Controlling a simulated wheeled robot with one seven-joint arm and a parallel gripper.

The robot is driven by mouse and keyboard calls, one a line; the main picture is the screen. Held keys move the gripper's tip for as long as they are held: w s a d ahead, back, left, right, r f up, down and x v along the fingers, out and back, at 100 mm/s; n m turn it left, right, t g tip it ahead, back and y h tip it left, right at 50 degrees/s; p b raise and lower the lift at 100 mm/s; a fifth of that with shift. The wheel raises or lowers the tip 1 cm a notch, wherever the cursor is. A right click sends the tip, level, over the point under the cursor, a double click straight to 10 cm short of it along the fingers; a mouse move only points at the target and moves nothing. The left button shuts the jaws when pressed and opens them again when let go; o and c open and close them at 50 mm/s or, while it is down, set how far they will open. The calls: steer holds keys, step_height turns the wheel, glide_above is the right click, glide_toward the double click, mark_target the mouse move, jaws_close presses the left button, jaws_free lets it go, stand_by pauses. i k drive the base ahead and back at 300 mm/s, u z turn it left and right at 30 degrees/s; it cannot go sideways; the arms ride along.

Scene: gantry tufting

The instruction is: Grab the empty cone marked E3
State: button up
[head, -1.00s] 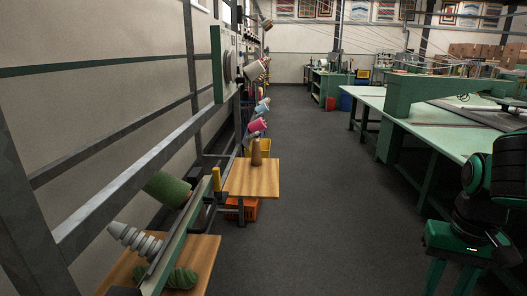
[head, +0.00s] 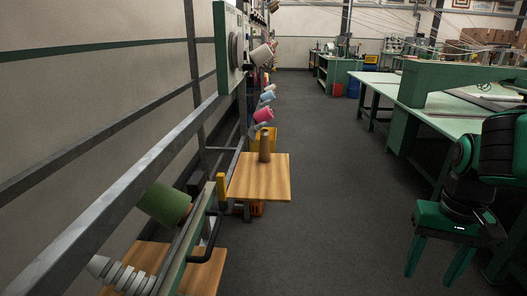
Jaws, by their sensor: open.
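A bare brown cone (head: 265,147) stands upright on a small wooden shelf (head: 258,180) beside the rack on the left. No mark E3 is legible on it or on any other cone, so I cannot tell which one bears it. My gripper (head: 434,276) is at the lower right, fingers pointing down, open and empty. It is well to the right of the brown cone and apart from it, with the aisle floor between.
A green yarn cone (head: 164,198) and a grey stepped holder (head: 122,275) sit on the near rack. A pink cone (head: 263,115) and others line the rack farther back. A long green table (head: 456,128) stands right. The dark aisle floor (head: 325,190) is clear.

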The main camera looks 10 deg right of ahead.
mark_target(265, 156)
steer(key=z, duration=0.1)
steer(key=i, duration=1.7)
steer(key=z, duration=0.35)
